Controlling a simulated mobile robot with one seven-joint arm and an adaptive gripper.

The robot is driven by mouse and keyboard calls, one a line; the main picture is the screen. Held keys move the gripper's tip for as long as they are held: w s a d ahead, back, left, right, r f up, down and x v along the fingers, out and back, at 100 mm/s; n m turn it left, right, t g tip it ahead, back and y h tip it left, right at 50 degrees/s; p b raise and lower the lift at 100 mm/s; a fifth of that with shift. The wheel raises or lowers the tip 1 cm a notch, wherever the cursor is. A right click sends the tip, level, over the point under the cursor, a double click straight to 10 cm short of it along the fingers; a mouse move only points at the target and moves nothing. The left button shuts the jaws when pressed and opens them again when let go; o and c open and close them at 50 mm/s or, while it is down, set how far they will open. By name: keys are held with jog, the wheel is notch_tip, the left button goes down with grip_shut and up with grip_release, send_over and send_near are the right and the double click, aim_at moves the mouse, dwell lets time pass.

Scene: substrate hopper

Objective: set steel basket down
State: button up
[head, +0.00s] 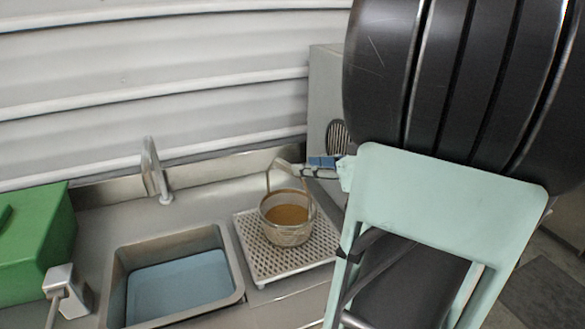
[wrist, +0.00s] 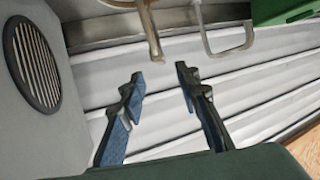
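The steel basket (head: 288,231) is a round wire-mesh basket with brown contents. It appears to stand upright on the perforated draining tray (head: 254,262), in its upper middle part. Its tall handle rises toward my gripper (head: 290,167), which is at the top of the handle in the head view. In the wrist view the two blue-padded fingers of my gripper (wrist: 160,74) are apart with nothing between the tips. The basket handle (wrist: 152,32) shows just beyond the fingertips. The basket's body is out of the wrist view.
A sink (head: 175,285) with a blue bottom lies left of the tray, with a faucet (head: 155,172) behind it. A green box (head: 35,245) stands at the far left. A grey cabinet with a round vent (head: 338,135) is close on the right. A ribbed wall closes the back.

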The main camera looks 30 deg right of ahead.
jog(key=v, duration=0.3)
jog(key=shift+s+d+r, duration=0.1)
jog(key=shift+s, duration=0.2)
jog(key=shift+w, duration=0.1)
